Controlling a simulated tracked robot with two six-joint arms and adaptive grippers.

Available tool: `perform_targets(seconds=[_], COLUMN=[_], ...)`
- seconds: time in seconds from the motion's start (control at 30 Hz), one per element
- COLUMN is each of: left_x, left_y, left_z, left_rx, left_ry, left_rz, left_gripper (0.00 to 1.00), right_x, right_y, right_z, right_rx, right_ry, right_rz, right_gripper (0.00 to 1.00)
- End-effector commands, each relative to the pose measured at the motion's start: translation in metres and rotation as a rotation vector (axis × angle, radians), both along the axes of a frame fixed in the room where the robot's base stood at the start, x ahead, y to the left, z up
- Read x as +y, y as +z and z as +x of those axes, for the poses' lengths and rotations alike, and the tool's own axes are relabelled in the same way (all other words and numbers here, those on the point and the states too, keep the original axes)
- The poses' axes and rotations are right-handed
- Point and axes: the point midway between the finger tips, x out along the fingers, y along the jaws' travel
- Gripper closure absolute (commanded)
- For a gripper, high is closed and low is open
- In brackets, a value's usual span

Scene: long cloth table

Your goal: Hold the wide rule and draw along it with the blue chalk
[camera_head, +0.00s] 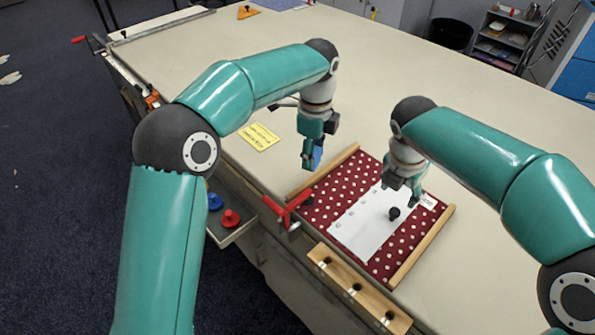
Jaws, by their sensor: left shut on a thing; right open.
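The wide rule (358,232) appears to be the white flat strip lying across the red dotted cloth (322,203). A dark round knob (394,213) stands on it. My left gripper (312,160) is shut on a blue piece (318,157), which looks like the blue chalk, and holds it above the table beyond the cloth's left corner. The fingers hide part of it. My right gripper (403,192) is open and above the rule, close to the knob. I cannot tell whether it touches the knob.
Wooden bars (421,246) flank the cloth. A red clamp (287,211) sits at the table's front edge, near a wooden block with holes (357,290). A yellow note (259,137) lies left. Red (231,218) and blue (214,202) knobbed pieces stand on a side shelf. The far table is mostly clear.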

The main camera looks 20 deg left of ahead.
Motion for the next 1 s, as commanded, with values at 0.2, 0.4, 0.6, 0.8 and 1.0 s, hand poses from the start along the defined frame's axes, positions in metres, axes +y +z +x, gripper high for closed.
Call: perform_targets(seconds=[0.2, 0.4, 0.6, 0.8, 1.0], left_x=[-0.052, -0.086, -0.101, -0.101, -0.101], left_y=[0.016, 0.011, 0.005, 0.005, 0.005], left_z=[0.029, 0.037, 0.034, 0.034, 0.034], left_rx=[0.0, 0.002, -0.001, -0.001, -0.001], left_ry=[-0.297, -0.334, -0.362, -0.361, -0.36], left_rz=[0.001, 0.001, 0.0, 0.0, 0.001], left_gripper=[0.83, 0.83, 0.83, 0.83, 0.83], right_x=[0.0, 0.0, -0.001, -0.003, -0.007], right_y=[0.0, 0.0, -0.006, -0.029, -0.064], right_z=[0.0, 0.0, 0.001, 0.007, 0.016], right_rx=[0.0, 0.0, 0.002, 0.003, 0.004], right_ry=[0.0, 0.0, -0.001, -0.001, 0.0], right_rz=[0.0, 0.0, -0.001, -0.002, -0.003], right_gripper=[0.43, 0.43, 0.43, 0.43, 0.43])
